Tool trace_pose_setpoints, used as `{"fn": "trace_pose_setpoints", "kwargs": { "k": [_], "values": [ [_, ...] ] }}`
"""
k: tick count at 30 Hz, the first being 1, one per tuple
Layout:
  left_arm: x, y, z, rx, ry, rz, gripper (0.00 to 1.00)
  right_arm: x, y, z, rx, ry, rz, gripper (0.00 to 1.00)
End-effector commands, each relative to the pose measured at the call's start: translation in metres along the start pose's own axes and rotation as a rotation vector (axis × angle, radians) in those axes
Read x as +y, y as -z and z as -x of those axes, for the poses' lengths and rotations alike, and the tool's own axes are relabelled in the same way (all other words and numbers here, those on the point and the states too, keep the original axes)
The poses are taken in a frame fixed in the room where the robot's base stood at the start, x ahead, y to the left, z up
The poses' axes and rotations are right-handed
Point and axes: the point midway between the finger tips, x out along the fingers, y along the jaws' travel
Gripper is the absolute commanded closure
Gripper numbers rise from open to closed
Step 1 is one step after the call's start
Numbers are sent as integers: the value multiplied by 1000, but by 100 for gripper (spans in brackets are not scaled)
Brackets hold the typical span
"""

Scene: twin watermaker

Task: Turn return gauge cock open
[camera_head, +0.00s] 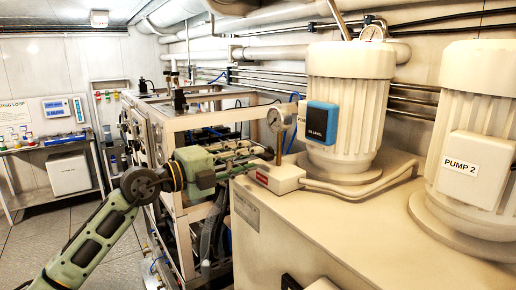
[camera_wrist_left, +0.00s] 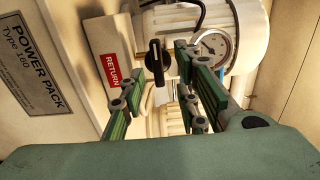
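The return gauge cock is a black handle (camera_wrist_left: 156,58) in the left wrist view, beside a red RETURN label (camera_wrist_left: 111,71) on a pale block. The round return gauge (camera_wrist_left: 214,46) sits to its right. In the head view the gauge (camera_head: 276,119) stands on the pale block (camera_head: 281,179) at the edge of the power pack; the cock cannot be made out there. My left gripper (camera_head: 240,160) is at this block. In the wrist view its fingers (camera_wrist_left: 160,78) are apart and empty, with the handle showing between and beyond the tips. My right gripper is not in view.
The power pack's top (camera_head: 320,215) carries a pump motor with a blue box (camera_head: 321,122) behind the gauge, and PUMP 2 (camera_head: 473,156) to the right. A pipe frame (camera_head: 190,122) stands behind my left arm. Open floor (camera_head: 40,240) lies at left.

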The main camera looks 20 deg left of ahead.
Motion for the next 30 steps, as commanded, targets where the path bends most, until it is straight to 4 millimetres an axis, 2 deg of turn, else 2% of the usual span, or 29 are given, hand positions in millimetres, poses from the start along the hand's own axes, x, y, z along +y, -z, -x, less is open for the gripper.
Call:
{"fn": "trace_pose_setpoints", "kwargs": {
  "k": [3,6,12,16,26,30],
  "values": [
    [-3,0,-17,2,1,4,70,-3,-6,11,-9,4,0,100],
    [-2,0,-25,1,1,2,70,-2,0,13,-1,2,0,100],
    [1,0,-30,1,0,0,70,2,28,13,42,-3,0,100],
    [1,0,-29,1,0,1,70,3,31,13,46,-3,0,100],
    [1,0,-29,1,0,1,99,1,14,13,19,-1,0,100],
    [1,0,-29,1,-1,1,100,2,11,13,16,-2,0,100]
  ]
}}
